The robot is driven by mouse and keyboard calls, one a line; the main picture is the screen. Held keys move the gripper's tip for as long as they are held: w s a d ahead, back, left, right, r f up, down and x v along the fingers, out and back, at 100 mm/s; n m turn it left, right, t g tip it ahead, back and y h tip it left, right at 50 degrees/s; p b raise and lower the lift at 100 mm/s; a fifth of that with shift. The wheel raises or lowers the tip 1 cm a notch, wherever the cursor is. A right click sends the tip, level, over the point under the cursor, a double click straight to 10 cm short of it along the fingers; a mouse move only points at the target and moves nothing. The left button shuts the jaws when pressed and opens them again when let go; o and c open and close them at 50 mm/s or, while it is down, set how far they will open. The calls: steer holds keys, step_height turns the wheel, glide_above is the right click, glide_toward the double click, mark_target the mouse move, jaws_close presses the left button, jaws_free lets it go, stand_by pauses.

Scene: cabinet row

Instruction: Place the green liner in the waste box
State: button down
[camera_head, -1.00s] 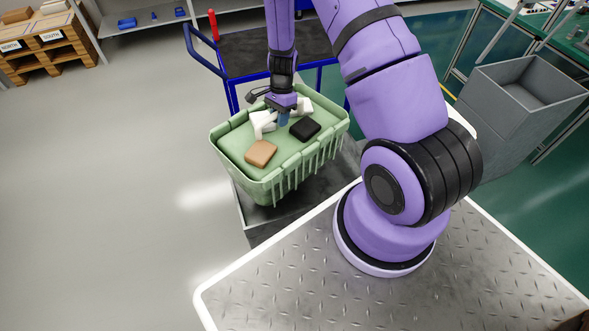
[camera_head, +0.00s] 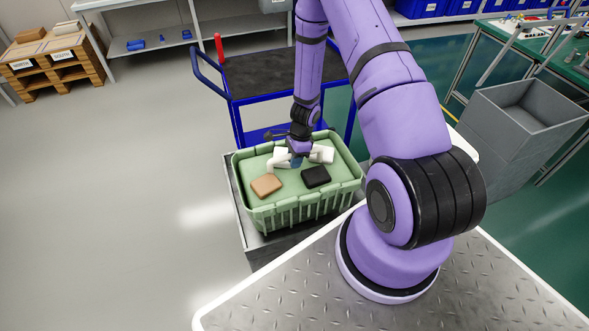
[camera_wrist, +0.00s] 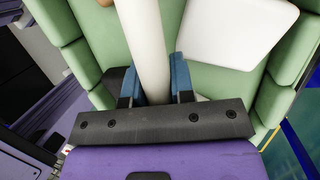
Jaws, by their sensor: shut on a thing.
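The green liner (camera_head: 350,168) is a ribbed, basket-like tub over a grey open box (camera_head: 240,215), seemingly the waste box. The liner looks roughly level and lined up with the box, its rim above the box's rim; I cannot tell if its bottom rests inside. My gripper (camera_head: 296,160) points down at the liner's middle. In the wrist view its blue fingers (camera_wrist: 158,85) are shut on a white bar (camera_wrist: 146,40) across the liner. A tan block (camera_head: 266,185), a black block (camera_head: 316,176) and white pieces (camera_head: 322,154) lie in the liner.
A blue cart (camera_head: 270,75) stands just behind the box. My metal deck is in front. Another grey bin (camera_head: 520,110) stands at the right.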

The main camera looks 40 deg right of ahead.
steer(key=shift+f, duration=2.3)
steer(key=c, duration=1)
jaws_free()
steer(key=v, duration=1.2)
steer(key=shift+a+r, duration=0.1)
steer(key=shift+r, duration=0.15)
